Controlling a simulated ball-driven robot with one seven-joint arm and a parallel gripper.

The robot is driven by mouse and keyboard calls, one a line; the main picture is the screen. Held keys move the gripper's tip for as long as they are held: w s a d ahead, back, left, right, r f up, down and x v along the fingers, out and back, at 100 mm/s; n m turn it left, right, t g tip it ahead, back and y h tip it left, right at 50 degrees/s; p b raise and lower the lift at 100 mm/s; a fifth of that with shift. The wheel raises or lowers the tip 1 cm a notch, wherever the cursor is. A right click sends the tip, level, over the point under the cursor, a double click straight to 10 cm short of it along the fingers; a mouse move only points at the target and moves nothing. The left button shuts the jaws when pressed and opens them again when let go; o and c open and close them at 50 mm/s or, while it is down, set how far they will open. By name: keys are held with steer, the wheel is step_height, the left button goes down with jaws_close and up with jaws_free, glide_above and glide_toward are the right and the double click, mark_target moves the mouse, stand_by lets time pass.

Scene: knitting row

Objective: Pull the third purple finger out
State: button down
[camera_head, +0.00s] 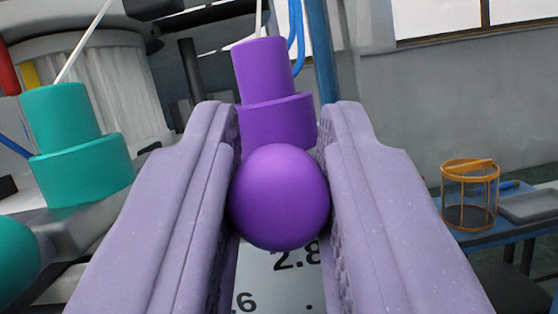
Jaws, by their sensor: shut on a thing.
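A purple finger (265,70) with a stepped cylindrical body stands in the middle of the head camera view, with a thin white thread rising from its top. Its round purple ball end (280,197) faces me. My gripper (280,205) is shut on this ball, with one pale purple jaw on each side. Below the ball is a grey plate (262,272) with black numbers, "2.8" among them. I cannot tell from this view which purple finger in the row this is.
A teal finger (80,165) of the same shape stands at the left, with its teal ball (14,248) at the left edge. An orange cage-like holder (470,195) and a grey tray (530,205) sit on a blue table at the right. A grey wall (450,90) is behind.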

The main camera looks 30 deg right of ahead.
steer(key=shift+s+a, duration=0.5)
steer(key=shift+s, duration=0.15)
steer(key=c, duration=0.9)
jaws_free()
steer(key=shift+s, duration=0.15)
steer(key=v, duration=0.7)
steer(key=shift+s+a+f+p, duration=0.15)
steer(key=shift+s+a+p, duration=0.05)
steer(key=shift+a+p, duration=0.1)
